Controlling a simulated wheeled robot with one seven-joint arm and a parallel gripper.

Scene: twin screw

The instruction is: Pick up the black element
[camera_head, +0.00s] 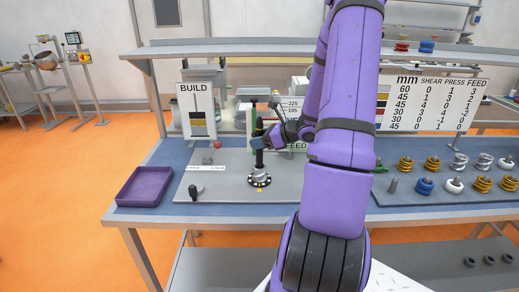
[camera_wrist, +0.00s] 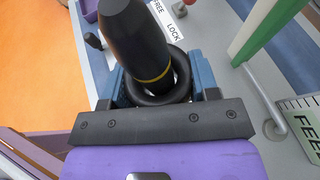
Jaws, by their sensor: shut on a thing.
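The black element is a thick black ring (camera_wrist: 160,98) between the two blue fingers in the wrist view. My gripper (camera_wrist: 155,82) is shut on it from both sides. A black shaft (camera_wrist: 128,35) with a rounded tip and a thin yellow band passes through or just in front of the ring; I cannot tell how far the ring sits along it. In the head view my gripper (camera_head: 262,141) is at the upright black shaft (camera_head: 259,158), above a silver coil (camera_head: 260,171) and a black flange (camera_head: 259,181). The ring is hardly distinguishable there.
A purple tray (camera_head: 145,186) lies at the left of the bench. A black-knobbed lever (camera_head: 196,191) and a red-knobbed one (camera_head: 217,145) stand near the shaft. Yellow, silver, blue and white coils (camera_head: 405,165) fill the right side. Black rings (camera_head: 489,260) lie on the lower shelf.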

